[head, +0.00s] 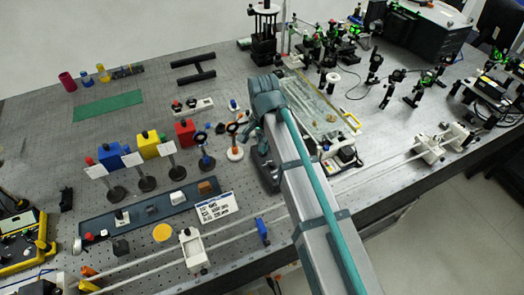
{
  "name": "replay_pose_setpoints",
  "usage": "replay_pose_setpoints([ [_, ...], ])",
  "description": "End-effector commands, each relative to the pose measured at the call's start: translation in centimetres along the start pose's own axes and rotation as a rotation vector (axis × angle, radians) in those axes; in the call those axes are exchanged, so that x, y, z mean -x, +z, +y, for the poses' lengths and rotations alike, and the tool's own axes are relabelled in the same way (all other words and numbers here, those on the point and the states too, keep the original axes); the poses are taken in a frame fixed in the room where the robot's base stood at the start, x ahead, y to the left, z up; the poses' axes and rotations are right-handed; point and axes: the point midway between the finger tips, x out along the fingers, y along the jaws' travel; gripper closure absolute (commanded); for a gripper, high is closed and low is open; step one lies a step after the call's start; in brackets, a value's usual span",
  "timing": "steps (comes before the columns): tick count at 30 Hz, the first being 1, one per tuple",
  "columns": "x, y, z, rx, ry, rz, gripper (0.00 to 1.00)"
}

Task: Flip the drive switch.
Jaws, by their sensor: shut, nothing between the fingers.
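My gripper (268,178) hangs at the end of my arm, just right of the bench's middle, pointing down towards the bench. It is small and partly covered by my arm; it looks shut and empty. I cannot make out with certainty which part is the drive switch. A white block with a dark upright part (121,216) sits on the dark blue-grey tray, well left of my gripper. A small white panel with red and dark knobs (192,106) lies farther back, up and left of my gripper.
Signs on stands (145,168), coloured boxes (185,131) and ring-topped posts (233,140) stand left of my gripper. A clear-topped plate (325,105) lies to its right. Rails (370,168) run along the front. A yellow-edged control box (22,240) stands far left.

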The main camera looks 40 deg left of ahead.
Motion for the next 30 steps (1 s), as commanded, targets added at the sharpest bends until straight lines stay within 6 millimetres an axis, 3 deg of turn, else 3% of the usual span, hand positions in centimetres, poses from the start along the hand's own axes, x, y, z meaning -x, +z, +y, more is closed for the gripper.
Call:
replay_pose_setpoints([
  [30,-1.4,0.0,0.0,0.000,0.000,0.000,1.00],
])
